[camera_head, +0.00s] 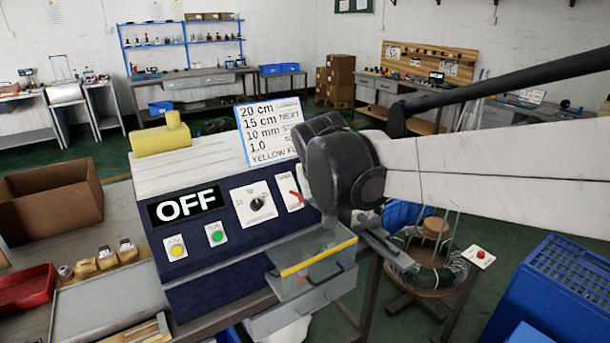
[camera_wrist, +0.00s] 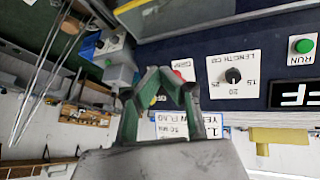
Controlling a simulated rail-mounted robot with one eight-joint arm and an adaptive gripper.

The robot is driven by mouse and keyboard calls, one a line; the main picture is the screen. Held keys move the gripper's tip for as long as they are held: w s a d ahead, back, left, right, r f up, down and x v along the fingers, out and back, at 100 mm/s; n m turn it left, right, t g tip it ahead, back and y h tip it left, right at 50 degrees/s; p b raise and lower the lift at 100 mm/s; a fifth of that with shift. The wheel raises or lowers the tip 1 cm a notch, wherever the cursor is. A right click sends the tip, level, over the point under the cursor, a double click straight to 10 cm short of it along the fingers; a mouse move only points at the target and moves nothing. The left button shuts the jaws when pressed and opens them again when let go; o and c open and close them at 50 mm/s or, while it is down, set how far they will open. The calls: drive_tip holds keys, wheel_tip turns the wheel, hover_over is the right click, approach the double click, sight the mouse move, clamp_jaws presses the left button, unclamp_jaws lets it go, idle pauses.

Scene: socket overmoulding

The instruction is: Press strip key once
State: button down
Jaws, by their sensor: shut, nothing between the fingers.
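The machine's dark blue front panel (camera_head: 235,265) carries a yellow button (camera_head: 177,249), a green button (camera_head: 216,235), a black dial (camera_head: 257,204) and a red control (camera_head: 296,198). In the wrist view the green button (camera_wrist: 304,46) reads RUN and the dial (camera_wrist: 233,75) reads LENGTH. My gripper (camera_wrist: 170,78) is shut and empty, over the panel area beyond the dial. A label with a red part (camera_wrist: 181,73) shows just behind its tips, and a small yellow-green spot (camera_wrist: 153,100) shows between its fingers. No strip label is readable on the panel; my wrist hides its right end in the head view.
The display (camera_head: 186,206) reads OFF. A cardboard box (camera_head: 52,202) and red tray (camera_head: 26,288) are at left.

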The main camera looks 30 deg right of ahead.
drive_tip(key=w+d+m+g+h+p, duration=0.25)
drive_tip(key=w+d+p, duration=0.25)
drive_tip(key=w+d, duration=0.9)
drive_tip(key=w+d+f+h+p, duration=0.1)
drive_tip(key=w+d+f, duration=0.1)
drive_tip(key=d, duration=0.6)
drive_tip(key=w+d+f+m+h+p, duration=0.1)
drive_tip(key=d+f+p, duration=0.1)
drive_tip(key=d, duration=0.6)
drive_tip(key=shift+w+g+h, duration=0.35)
drive_tip(key=shift+w+g, duration=0.05)
drive_tip(key=shift+g, duration=0.05)
drive_tip(key=shift+a+f, duration=0.1)
drive_tip(key=shift+f, duration=0.05)
wheel_tip(320, 180, down, 8)
drive_tip(key=b, duration=0.4)
drive_tip(key=shift+f+b, duration=0.35)
drive_tip(key=shift+b, duration=0.15)
drive_tip(key=shift+f, duration=0.1)
drive_tip(key=shift+f+b, duration=0.35)
drive_tip(key=shift+b, duration=0.15)
